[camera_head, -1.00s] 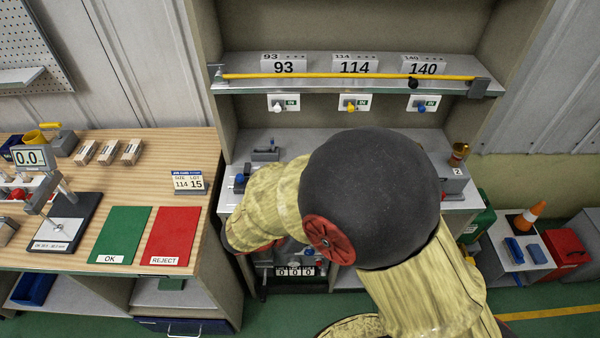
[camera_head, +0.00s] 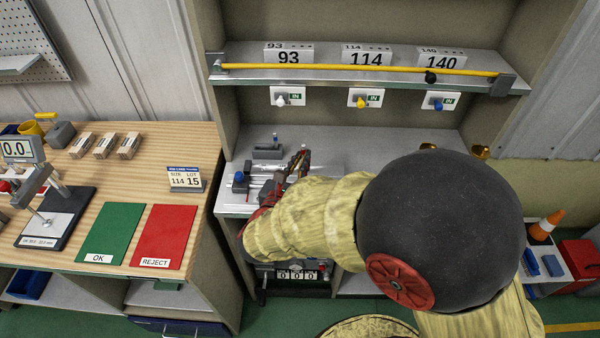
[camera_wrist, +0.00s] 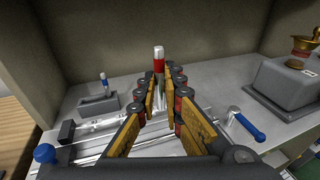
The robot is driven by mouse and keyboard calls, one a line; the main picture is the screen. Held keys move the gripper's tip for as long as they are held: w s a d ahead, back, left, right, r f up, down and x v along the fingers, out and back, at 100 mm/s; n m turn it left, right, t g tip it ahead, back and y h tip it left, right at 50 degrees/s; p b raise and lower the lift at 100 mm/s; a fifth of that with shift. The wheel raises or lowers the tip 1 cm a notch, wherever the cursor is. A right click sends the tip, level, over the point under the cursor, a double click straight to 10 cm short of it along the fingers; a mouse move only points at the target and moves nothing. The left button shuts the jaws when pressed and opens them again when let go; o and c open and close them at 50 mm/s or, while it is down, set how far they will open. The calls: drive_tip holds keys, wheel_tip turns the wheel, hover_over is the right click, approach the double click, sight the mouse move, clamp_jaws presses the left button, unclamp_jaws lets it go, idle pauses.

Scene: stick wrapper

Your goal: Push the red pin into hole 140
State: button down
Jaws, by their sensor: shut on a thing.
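The red pin (camera_wrist: 158,64), with a pale top and a red band, stands upright between the fingertips of my gripper (camera_wrist: 159,82) in the wrist view. The gripper is shut on it, and its lower part is partly hidden by the yellow-padded fingers. In the head view my gripper (camera_head: 297,168) is over the left part of the grey bench, partly covered by my arm. A box marked 140 (camera_head: 441,64) stands on the upper shelf at the right. I cannot make out a hole marked 140 in either view.
A grey block with a blue-topped pin (camera_wrist: 98,106) stands at the left of the bench. Clear and metal rods (camera_wrist: 100,126) lie near the gripper. A blue-handled tool (camera_wrist: 246,126) and a grey housing (camera_wrist: 288,82) are at the right. A yellow bar (camera_head: 350,69) crosses the shelf front.

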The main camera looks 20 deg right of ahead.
drive_tip(key=w+f+b, duration=0.1)
drive_tip(key=w+f, duration=0.1)
drive_tip(key=f, duration=0.1)
drive_tip(key=w+d+f+b, duration=0.1)
drive_tip(key=w+f, duration=0.2)
drive_tip(key=shift+w+d+f+b, duration=0.15)
drive_tip(key=shift+w+d+b, duration=0.05)
drive_tip(key=shift+w+b, duration=0.1)
wheel_tip(320, 180, down, 4)
drive_tip(key=shift+s+r+b, duration=0.1)
drive_tip(key=shift+r+b, duration=0.05)
drive_tip(key=shift+b, duration=0.8)
drive_tip(key=c, duration=2.3)
unclamp_jaws()
drive_tip(key=o, duration=0.4)
drive_tip(key=shift+r, duration=0.1)
drive_tip(key=shift+a+r, duration=0.1)
drive_tip(key=shift+a, duration=0.05)
drive_tip(key=p+v, duration=0.3)
drive_tip(key=v, duration=0.8)
drive_tip(key=shift+s+a+r, duration=0.1)
drive_tip(key=shift+s+a, duration=0.05)
drive_tip(key=shift+s, duration=0.1)
